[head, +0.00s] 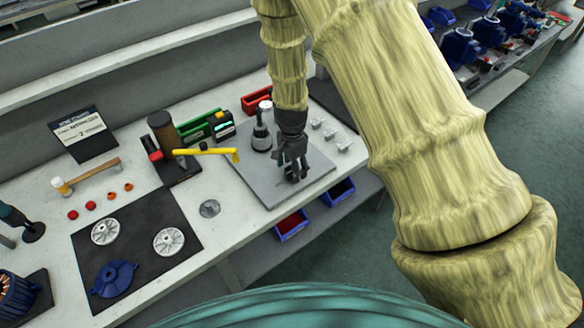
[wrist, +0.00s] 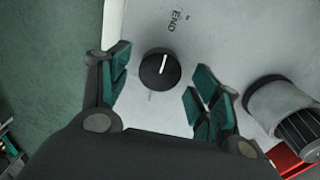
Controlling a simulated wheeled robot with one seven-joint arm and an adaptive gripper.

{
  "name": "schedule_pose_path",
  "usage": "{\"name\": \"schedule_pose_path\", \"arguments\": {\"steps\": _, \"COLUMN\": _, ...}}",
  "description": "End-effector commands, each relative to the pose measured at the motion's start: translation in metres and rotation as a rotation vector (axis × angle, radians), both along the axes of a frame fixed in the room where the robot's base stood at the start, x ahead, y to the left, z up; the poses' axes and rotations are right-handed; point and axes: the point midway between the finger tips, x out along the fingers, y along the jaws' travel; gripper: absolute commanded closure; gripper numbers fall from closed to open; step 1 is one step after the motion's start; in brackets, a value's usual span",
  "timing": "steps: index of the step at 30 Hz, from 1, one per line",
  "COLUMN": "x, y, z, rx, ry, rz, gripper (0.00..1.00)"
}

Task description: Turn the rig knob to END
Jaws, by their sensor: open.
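The rig knob (wrist: 159,69) is a round black dial with a white line, on a light grey plate (wrist: 225,40). The line runs from near the dial's middle towards the printed word END (wrist: 175,22), at the top of the wrist view. A fainter mark below the knob is too small to read. My gripper (wrist: 161,86) is open, with one green-padded finger on each side of the knob and gaps between. In the head view my gripper (head: 292,163) points down over the grey plate (head: 262,190) and hides most of the knob.
A grey cylindrical fitting (wrist: 283,105) stands close to the right finger. Blue bins (head: 290,225) hang below the bench edge. A dark mat (head: 138,235) with pump parts lies at left.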

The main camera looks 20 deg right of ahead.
Motion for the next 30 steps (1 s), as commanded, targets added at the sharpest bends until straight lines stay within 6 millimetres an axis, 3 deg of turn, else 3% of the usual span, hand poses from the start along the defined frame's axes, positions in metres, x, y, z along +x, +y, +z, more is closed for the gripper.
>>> {"name": "schedule_pose_path", "arguments": {"steps": 18, "x": 0.001, "y": 0.0, "z": 0.093, "rx": -0.001, "ry": -0.004, "rz": 0.0, "gripper": 0.37}}
{"name": "schedule_pose_path", "arguments": {"steps": 30, "x": 0.001, "y": -0.001, "z": 0.112, "rx": 0.0, "ry": -0.002, "rz": 0.0, "gripper": 0.37}}
